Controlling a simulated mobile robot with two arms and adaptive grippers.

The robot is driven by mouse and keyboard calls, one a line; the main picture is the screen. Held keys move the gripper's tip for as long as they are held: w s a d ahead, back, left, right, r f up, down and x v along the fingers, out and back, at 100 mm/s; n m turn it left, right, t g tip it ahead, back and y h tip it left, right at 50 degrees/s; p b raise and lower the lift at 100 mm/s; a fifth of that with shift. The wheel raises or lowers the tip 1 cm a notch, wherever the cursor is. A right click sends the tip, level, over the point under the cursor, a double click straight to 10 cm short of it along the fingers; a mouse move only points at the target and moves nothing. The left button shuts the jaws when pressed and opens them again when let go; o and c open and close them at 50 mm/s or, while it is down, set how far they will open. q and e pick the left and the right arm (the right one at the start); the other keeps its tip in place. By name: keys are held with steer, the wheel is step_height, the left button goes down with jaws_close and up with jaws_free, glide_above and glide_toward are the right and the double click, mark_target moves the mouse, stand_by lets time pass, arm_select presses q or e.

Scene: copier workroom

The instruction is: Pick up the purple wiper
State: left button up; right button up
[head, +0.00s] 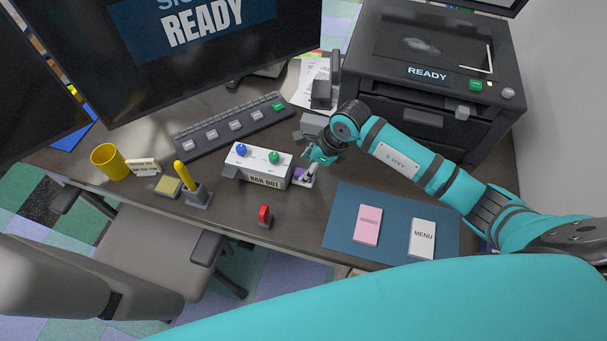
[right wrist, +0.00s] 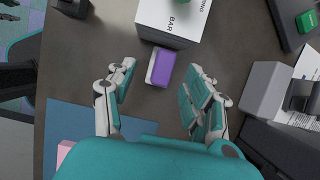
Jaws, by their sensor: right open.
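The purple wiper (right wrist: 160,67) is a small block with a purple top and a white side. Nothing is held. My left gripper is not in view.
The white box (head: 258,164) stands directly beside the wiper. A blue mat (head: 390,240) with pink and white cards lies nearer. A red-topped item (head: 264,214) stands near the desk edge. A printer (head: 430,90) is at the back right, a keyboard (head: 230,126) behind the box.

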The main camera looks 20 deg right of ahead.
mark_target(303, 172)
steer(key=x, duration=0.3)
steer(key=p+x, duration=0.1)
steer(key=x, duration=0.1)
steer(key=shift+w+d+f, duration=0.1)
steer(key=shift+w+d, duration=0.1)
steer(key=shift+d, duration=0.05)
steer(key=shift+c, duration=0.4)
steer(key=c, duration=0.9)
